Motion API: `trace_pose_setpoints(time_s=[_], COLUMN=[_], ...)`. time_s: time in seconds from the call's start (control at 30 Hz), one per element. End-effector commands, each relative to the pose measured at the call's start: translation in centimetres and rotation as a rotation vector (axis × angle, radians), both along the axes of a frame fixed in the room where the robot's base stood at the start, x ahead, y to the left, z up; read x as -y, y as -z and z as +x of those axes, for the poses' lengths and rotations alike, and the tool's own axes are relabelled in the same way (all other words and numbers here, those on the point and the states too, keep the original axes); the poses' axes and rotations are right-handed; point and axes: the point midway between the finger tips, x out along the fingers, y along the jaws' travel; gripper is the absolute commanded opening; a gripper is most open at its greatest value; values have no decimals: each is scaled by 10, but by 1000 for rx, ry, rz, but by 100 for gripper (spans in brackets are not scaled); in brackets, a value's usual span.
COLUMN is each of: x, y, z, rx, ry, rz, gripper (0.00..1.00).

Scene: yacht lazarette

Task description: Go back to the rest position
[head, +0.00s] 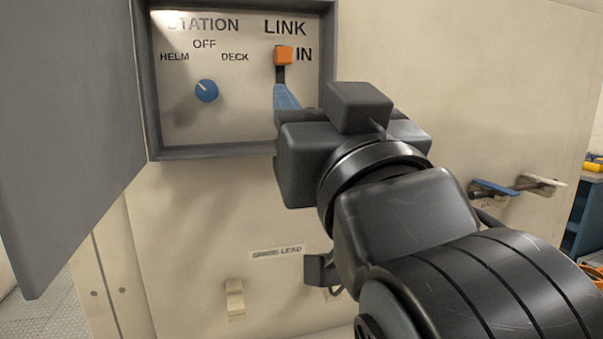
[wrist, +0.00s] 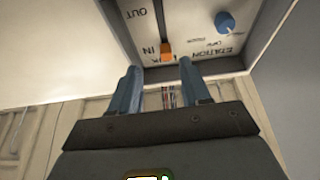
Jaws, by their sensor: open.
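My gripper (wrist: 159,64) is open, with its two blue fingers apart and nothing held between them. In the wrist view the orange LINK handle (wrist: 166,50) shows beyond the fingertips, between them, beside the IN mark. In the head view the orange handle (head: 283,55) also sits beside IN, and one blue finger (head: 287,97) shows just below it. The gap from fingers to handle is hard to judge. My wrist hides the other finger and the panel's lower right corner. The blue STATION knob (head: 206,90) is left of the handle, its pointer turned up and left.
The panel sits in a grey-framed recess (head: 153,90). Its grey door (head: 70,130) stands open at the left. Below are a LEAD label (head: 278,252) and a cream switch (head: 235,300). A blue-handled lever (head: 497,187) projects from the wall right of my arm. Blue shelving (head: 585,215) stands far right.

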Motion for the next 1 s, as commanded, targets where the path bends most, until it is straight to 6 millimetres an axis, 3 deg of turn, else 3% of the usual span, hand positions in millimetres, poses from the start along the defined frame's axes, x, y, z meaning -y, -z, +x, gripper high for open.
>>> trace_pose_setpoints(time_s=[0.03, 0.23, 0.47, 0.7, 1.0], x=[5, 29, 62, 98, 141], y=[20, 101, 186, 262, 333], z=[1, -5, -32, -78, -158], rx=[-23, -103, -193, -288, -408], ry=[5, 20, 44, 76, 130], rz=[-9, -37, -58, -70, -76], gripper=[47, 47, 47, 47, 47])
